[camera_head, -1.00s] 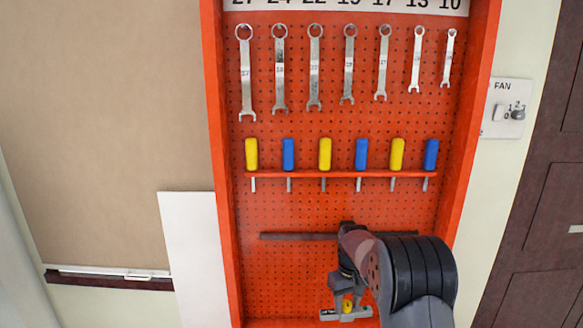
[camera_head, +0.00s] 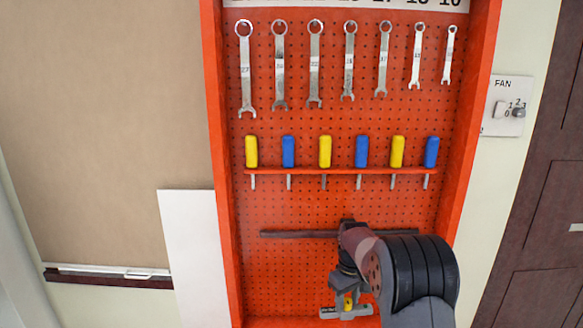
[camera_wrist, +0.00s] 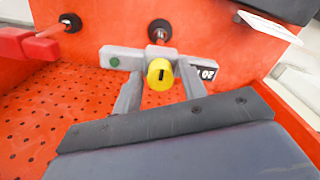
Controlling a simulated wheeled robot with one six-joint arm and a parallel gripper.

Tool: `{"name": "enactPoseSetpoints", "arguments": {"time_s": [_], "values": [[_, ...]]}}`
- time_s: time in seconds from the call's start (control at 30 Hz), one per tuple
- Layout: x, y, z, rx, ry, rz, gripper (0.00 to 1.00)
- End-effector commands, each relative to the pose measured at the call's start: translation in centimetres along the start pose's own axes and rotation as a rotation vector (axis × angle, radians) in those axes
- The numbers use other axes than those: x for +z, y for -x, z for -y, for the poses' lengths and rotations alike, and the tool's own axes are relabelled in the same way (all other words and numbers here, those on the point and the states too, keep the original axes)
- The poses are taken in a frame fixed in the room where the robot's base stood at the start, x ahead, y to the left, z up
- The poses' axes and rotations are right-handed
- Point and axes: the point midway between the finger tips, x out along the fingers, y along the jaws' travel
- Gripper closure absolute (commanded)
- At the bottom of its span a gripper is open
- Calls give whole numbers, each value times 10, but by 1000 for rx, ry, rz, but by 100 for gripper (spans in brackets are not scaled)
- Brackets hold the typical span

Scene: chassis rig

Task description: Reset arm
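My gripper (camera_wrist: 160,85) points at the red cabinet's lower part. In the wrist view its two grey fingers stand apart. A round yellow piece with a dark slot (camera_wrist: 160,73) shows between the fingertips, with visible gaps beside it. A grey bar with a green dot and a dark "20" label (camera_wrist: 118,59) lies across beyond the fingers. I cannot tell whether the fingers touch the bar. In the head view my gripper (camera_head: 346,300) is low in the cabinet, partly hidden by my arm.
An orange-red pegboard cabinet (camera_head: 275,215) holds a row of hanging wrenches (camera_head: 315,70) and a rack (camera_head: 340,171) of yellow and blue screwdrivers. A dark horizontal bar (camera_head: 290,235) is behind my arm. A red-handled tool (camera_wrist: 25,45) is at left in the wrist view.

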Motion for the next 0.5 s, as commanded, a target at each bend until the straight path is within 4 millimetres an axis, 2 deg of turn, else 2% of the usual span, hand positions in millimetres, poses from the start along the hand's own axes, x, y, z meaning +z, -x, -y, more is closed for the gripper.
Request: {"name": "enactPoseSetpoints", "arguments": {"time_s": [0.5], "values": [[0,-1,0,1,427,-1,60]]}}
